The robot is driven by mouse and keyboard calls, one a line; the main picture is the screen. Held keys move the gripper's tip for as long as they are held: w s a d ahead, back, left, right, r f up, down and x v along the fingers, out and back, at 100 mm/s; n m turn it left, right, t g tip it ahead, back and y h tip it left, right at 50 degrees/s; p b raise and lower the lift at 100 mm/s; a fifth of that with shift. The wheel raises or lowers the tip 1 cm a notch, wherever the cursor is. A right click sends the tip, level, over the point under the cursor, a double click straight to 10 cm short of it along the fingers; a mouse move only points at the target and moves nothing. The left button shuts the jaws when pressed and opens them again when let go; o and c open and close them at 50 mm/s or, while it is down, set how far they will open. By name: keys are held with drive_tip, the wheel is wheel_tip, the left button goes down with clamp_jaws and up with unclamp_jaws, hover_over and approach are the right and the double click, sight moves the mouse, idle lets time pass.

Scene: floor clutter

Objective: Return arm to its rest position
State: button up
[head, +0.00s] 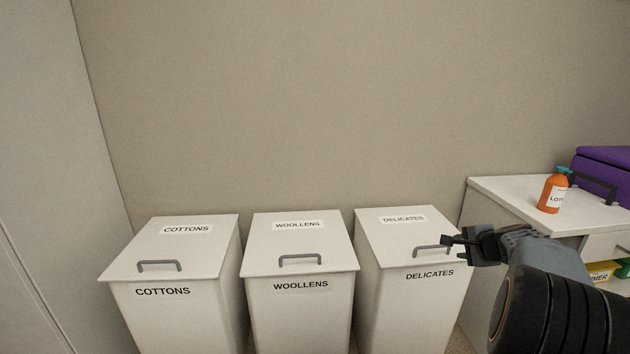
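My gripper (462,246) is at the right, at the end of my dark arm. Its fingertips are beside the right part of the grey handle on the lid of the delicates bin (403,246). I cannot tell if they touch it. The fingers are small and seen from the side, so whether they are open or shut is unclear. The delicates lid lies closed.
The cottons bin (172,246) and woollens bin (299,246) stand to the left, lids closed. At the right, a white cabinet (510,193) bears an orange bottle (552,192) and a purple box (603,172). A wall stands behind the bins.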

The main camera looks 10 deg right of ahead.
drive_tip(key=s+a+r+n+g+y+p, duration=0.15)
drive_tip(key=a+r+n+p, duration=0.25)
drive_tip(key=a+r+p, duration=0.5)
drive_tip(key=s+a+r+n+g+y+p, duration=0.1)
drive_tip(key=s+a+r+n+g+p, duration=0.2)
drive_tip(key=a+r+p, duration=0.55)
drive_tip(key=s+a+r+n+g+h+p, duration=0.1)
drive_tip(key=s+a+r+n+p, duration=0.5)
drive_tip(key=s+a+p, duration=0.1)
drive_tip(key=s+a+r+n+g+h+p, duration=0.1)
drive_tip(key=s+a+r+n+p, duration=0.4)
drive_tip(key=s+p, duration=0.4)
drive_tip(key=shift+s+a+r+n+p, duration=0.3)
drive_tip(key=shift+s+a+r+n, duration=0.15)
drive_tip(key=shift+a, duration=0.55)
drive_tip(key=shift+a+g, duration=0.1)
drive_tip(key=shift+g, duration=0.15)
